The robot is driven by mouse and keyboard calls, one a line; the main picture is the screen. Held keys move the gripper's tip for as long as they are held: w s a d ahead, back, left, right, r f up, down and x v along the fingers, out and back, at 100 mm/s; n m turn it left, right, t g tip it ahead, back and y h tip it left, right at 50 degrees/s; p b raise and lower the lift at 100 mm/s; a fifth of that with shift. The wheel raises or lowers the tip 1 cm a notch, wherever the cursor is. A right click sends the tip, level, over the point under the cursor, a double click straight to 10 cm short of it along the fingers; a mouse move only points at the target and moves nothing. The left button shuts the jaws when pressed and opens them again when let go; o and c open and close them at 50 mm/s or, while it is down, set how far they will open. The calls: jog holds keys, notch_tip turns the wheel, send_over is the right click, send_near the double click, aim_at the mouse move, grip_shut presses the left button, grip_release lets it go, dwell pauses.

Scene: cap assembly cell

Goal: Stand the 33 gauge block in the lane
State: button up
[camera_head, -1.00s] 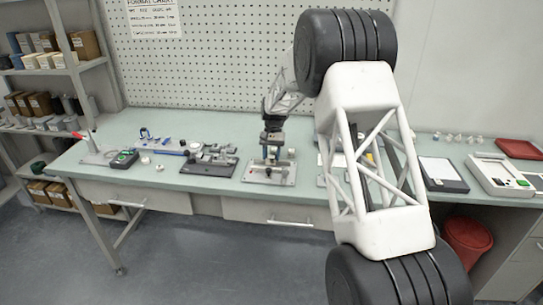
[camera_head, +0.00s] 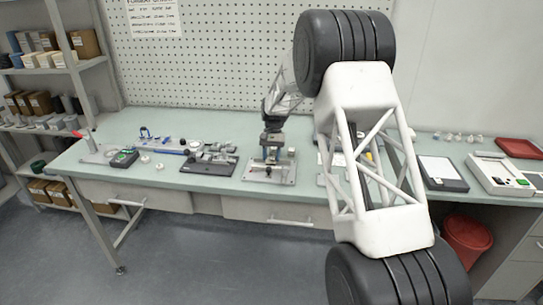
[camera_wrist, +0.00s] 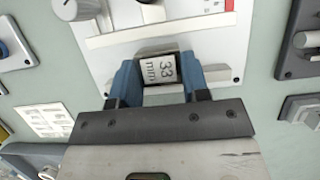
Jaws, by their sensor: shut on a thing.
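The 33 gauge block (camera_wrist: 159,69) shows its pale face marked "33 mm" in the wrist view, with dark edges. My gripper (camera_wrist: 159,82) is shut on it, one blue finger on each side. The block is over the light plate of a station (camera_wrist: 107,65), between a long pale rail (camera_wrist: 150,35) and a lower pale rail (camera_wrist: 218,75), which seem to bound the lane. I cannot tell whether its base touches the plate. In the head view my gripper (camera_head: 271,152) is low over the station plate (camera_head: 288,174); the block is not clear there.
In the head view, a dark fixture (camera_head: 208,168) stands left of the station, and a black-framed pad (camera_head: 443,172) and a white device (camera_head: 498,174) are to the right.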

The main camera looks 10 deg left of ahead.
jog(key=shift+f, duration=0.3)
dwell(0.5)
jog(key=o, duration=1.3)
jog(key=shift+v, duration=3.9)
